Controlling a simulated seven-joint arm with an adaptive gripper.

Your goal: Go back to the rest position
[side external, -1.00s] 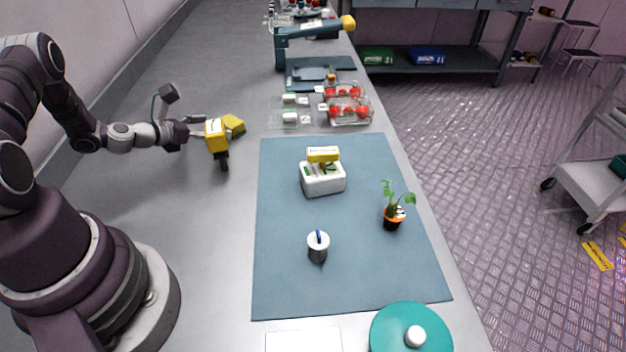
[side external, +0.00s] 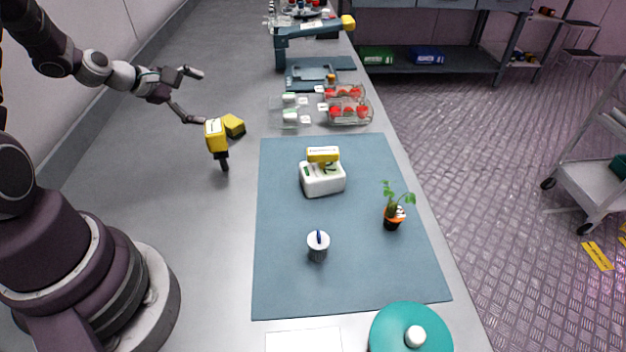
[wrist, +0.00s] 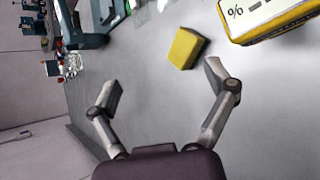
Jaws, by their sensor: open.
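My gripper (side external: 197,97) is open and empty, up over the left part of the grey bench (side external: 190,215). In the wrist view its two fingers (wrist: 163,84) are spread wide with only bare bench between them. A yellow block (side external: 234,125) lies just behind the meter and also shows ahead of the fingers in the wrist view (wrist: 187,47). Neither touches the fingers.
A blue mat (side external: 285,220) carries a white box with a yellow-topped item (side external: 322,179), a small grey-white cup (side external: 318,246) and a potted plant (side external: 394,215). Clear boxes of red berries (side external: 348,112) and a blue press-like device (side external: 282,52) stand further back. The left bench is mostly clear.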

